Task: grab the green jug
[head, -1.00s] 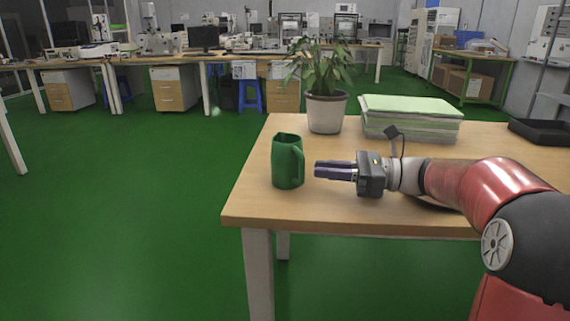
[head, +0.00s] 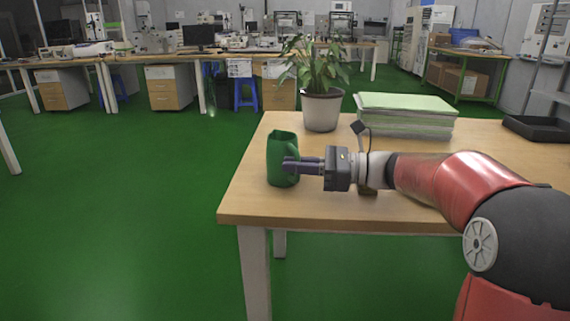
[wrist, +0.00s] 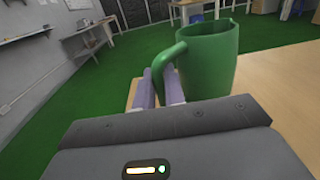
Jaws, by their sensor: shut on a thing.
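The green jug (head: 280,155) stands upright on the wooden table (head: 330,205), near its left edge, with its handle on the right side. My gripper (head: 290,165) reaches it from the right, with its fingers at the handle. In the wrist view, the jug (wrist: 208,60) fills the upper middle, and the fingers of my gripper (wrist: 162,88) are shut on its handle, one on either side. The lower part of the jug is partly hidden behind the gripper in the wrist view.
A potted plant (head: 321,108) stands behind the jug. A stack of books or papers (head: 405,120) lies behind my arm, and a black tray (head: 536,129) is at the far right. The table's left edge is close to the jug.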

